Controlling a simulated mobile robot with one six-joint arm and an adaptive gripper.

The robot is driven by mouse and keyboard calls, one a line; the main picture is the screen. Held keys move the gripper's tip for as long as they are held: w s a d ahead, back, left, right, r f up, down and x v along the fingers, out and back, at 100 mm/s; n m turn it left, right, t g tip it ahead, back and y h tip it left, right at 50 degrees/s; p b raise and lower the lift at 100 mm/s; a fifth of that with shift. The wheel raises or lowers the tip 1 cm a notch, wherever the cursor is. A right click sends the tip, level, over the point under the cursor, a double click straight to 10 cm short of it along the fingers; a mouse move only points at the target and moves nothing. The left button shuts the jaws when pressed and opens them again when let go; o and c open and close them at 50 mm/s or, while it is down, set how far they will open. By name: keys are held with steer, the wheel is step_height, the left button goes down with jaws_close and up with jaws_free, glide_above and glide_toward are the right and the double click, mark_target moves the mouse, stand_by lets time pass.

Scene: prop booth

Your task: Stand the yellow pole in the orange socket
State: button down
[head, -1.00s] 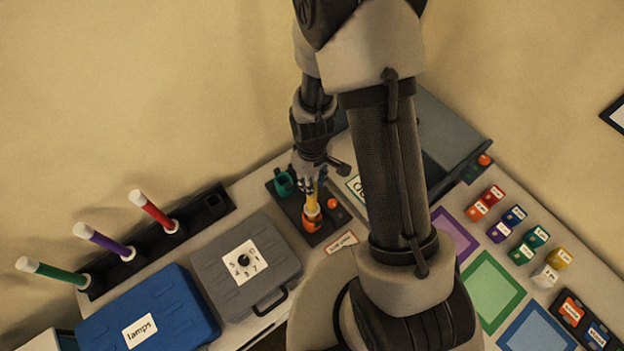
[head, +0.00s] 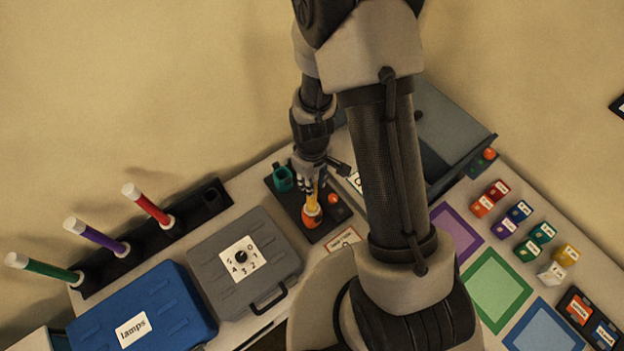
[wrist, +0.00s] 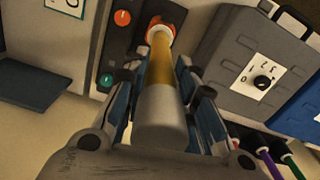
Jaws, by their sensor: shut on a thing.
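The yellow pole (head: 313,198) has a grey near end and a pale far end. My gripper (wrist: 163,88) is shut on it, with fingers on both sides, and it also shows in the head view (head: 310,183). The orange socket (head: 312,217) is on a dark board, and the pole's lower end meets it. In the wrist view the pole (wrist: 160,65) points at the orange socket (wrist: 172,19), with its pale end at the opening. I cannot tell how deep it sits.
A grey case (head: 215,275) and a blue lamps case (head: 165,310) stand left. Green, purple and red poles stand in a black rack (head: 185,230). Small blocks and coloured mats lie right.

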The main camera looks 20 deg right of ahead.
steer(key=shift+f, duration=0.3)
steer(key=c, duration=1.2)
jaws_free()
steer(key=shift+r, duration=0.15)
step_height(320, 180, up, 12)
steer(key=shift+f, duration=0.1)
steer(key=shift+b, duration=0.55)
